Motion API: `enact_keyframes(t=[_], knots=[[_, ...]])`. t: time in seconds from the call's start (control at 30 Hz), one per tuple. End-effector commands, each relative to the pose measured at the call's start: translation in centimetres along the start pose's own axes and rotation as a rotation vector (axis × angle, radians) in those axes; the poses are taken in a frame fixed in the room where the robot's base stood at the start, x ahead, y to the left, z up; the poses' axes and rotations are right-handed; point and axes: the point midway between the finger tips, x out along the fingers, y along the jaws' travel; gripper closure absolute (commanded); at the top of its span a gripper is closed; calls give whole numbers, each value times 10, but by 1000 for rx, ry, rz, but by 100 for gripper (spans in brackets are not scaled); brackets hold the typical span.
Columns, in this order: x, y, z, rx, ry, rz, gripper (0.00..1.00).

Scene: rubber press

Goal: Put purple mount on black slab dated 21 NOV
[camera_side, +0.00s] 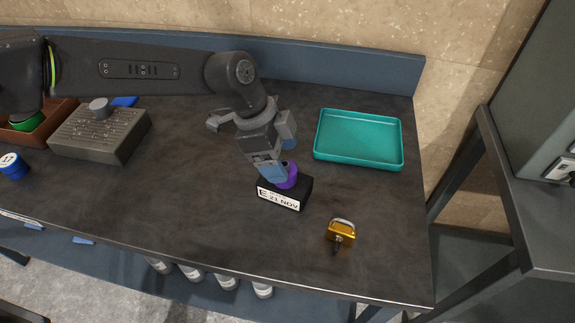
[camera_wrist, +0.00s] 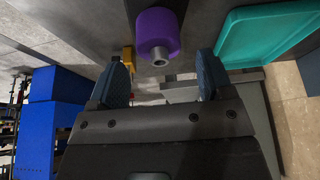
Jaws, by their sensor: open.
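The black slab (camera_side: 305,188) lies on the dark table, with a white label on its front face reading 21 NOV. The purple mount (camera_side: 290,179) is at the slab's top, partly hidden by my gripper (camera_side: 277,168). In the wrist view the mount (camera_wrist: 158,30) is a purple cylinder with a grey stud at its near end. It is beyond the gap between my open fingers (camera_wrist: 160,78), with nothing between the pads. The slab's top around the mount is mostly hidden in the side view.
A teal tray (camera_side: 358,160) is at the back right. A yellow padlock-like piece (camera_side: 341,231) lies right of the slab, near the front. A grey perforated block (camera_side: 100,137), brown box (camera_side: 62,108) and blue cylinder (camera_side: 12,165) are at left. The table's middle left is clear.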

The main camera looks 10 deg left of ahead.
Motion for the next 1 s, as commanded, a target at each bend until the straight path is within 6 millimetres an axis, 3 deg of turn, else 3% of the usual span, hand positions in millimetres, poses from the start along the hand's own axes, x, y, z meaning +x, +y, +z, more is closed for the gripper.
enact_keyframes(t=[0.1, 0.33, 0.87, 1.0], knots=[[-28, 0, -1, -1, 3, -4, 26], [-68, 0, 0, 0, 1, -2, 26], [-92, 0, 5, -27, -1, -13, 26], [-135, 7, 32, -163, -12, -76, 26]])
